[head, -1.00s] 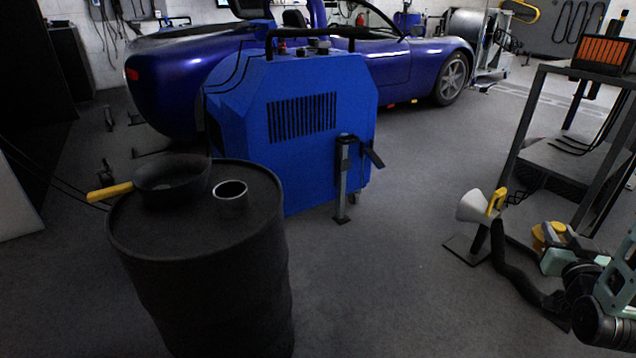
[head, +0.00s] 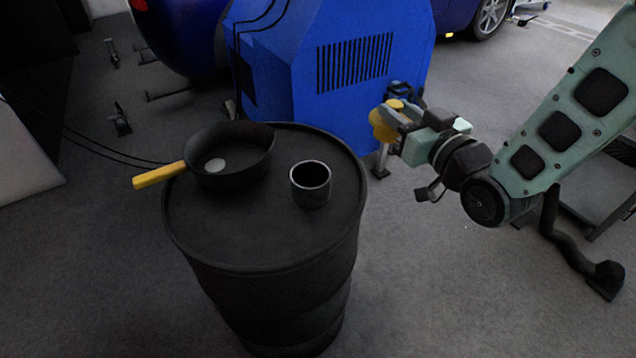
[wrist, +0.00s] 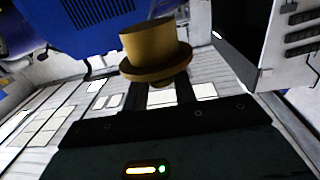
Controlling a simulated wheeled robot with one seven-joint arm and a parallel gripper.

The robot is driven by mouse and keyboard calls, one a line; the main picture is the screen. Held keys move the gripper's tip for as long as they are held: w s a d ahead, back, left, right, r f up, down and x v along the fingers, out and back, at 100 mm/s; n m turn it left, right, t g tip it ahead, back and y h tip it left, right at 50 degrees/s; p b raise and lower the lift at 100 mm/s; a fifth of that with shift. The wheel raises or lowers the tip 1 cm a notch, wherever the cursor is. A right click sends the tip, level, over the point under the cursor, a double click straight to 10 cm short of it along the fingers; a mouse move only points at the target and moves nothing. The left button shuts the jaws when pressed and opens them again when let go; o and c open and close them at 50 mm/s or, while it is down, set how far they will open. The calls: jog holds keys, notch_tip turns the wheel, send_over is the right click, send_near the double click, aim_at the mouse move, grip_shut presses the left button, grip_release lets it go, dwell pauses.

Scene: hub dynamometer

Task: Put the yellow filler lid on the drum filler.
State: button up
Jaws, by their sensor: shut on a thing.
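The yellow filler lid (wrist: 155,50) is held in my gripper (wrist: 162,95), its round flange and cylindrical body standing out beyond the fingers in the wrist view. In the head view the lid (head: 384,121) is at the tip of my gripper (head: 398,119), to the right of the black drum (head: 265,240) and above its top, apart from it. The drum filler (head: 310,185) is a short, open, metal-rimmed neck on the right part of the drum top. My fingers are shut on the lid; their grip is partly hidden behind it in the wrist view.
A black funnel pan (head: 235,160) with a yellow handle (head: 158,176) sits on the drum top, left of the filler. A blue machine cabinet (head: 350,70) stands close behind the drum. Floor is open right of the drum, below my arm.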

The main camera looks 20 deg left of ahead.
jog(key=s+a+r+n+g+y+p, duration=0.1)
jog(key=s+a+r+n+g+y, duration=0.3)
jog(key=s+a, duration=0.7)
jog(key=shift+g+h, duration=0.3)
jog(key=shift+g, duration=0.2)
jog(key=shift+s+f+b, duration=0.15)
jog(key=shift+f+b, duration=1.6)
jog(key=shift+f, duration=2.4)
jog(key=shift+f, duration=0.15)
jog(key=shift+f+b, duration=0.55)
jog(key=shift+b, duration=0.1)
jog(key=o, duration=1)
jog(key=shift+c, duration=0.2)
jog(key=shift+r, duration=0.1)
